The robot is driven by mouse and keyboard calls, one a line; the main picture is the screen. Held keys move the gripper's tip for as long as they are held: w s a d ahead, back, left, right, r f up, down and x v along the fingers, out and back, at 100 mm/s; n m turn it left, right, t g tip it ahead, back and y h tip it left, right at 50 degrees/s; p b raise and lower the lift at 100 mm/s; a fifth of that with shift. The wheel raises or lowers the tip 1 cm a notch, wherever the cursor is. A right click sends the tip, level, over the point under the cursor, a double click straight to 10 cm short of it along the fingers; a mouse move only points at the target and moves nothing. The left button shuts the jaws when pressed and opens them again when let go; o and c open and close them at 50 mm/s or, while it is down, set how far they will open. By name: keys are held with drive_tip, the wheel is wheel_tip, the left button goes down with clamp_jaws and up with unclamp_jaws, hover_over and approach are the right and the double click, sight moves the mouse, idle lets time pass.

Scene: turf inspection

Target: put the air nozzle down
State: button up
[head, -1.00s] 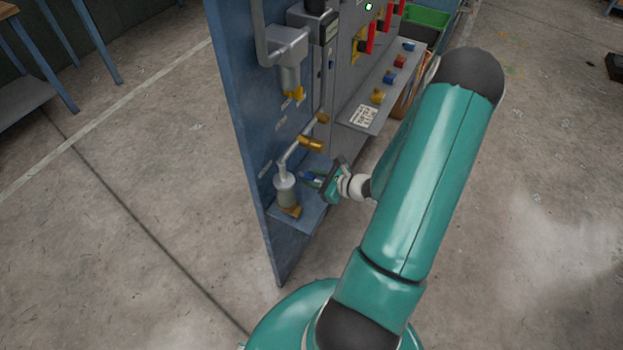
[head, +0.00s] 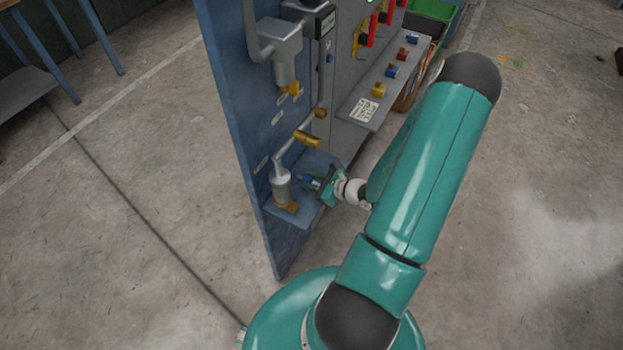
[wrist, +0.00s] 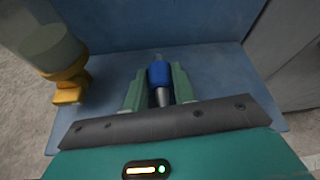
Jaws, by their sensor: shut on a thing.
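The air nozzle (wrist: 159,74) has a blue body and grey metal ends. In the wrist view it sits between the two green fingers of my gripper (wrist: 158,88), which is shut on it. The blue shelf (wrist: 217,65) at the foot of the panel lies under and around it. In the head view my gripper (head: 318,183) is over that shelf, and only a bit of the blue nozzle (head: 309,179) shows. I cannot tell whether the nozzle touches the shelf.
A grey cylinder with a brass valve (head: 281,188) stands on the shelf to the left of my gripper; its brass end (wrist: 67,88) is close by in the wrist view. Brass-ended pipes (head: 306,139) stick out above. A ledge with coloured blocks (head: 378,90) is behind.

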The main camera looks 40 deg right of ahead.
drive_tip(key=shift+f, duration=0.2)
drive_tip(key=shift+f, duration=0.25)
drive_tip(key=o, duration=0.7)
drive_tip(key=shift+s+a+f, duration=0.1)
drive_tip(key=shift+r, duration=0.3)
drive_tip(key=shift+s+r, duration=0.15)
drive_tip(key=v, duration=1.1)
drive_tip(key=shift+s+r, duration=0.15)
drive_tip(key=shift+r, duration=0.1)
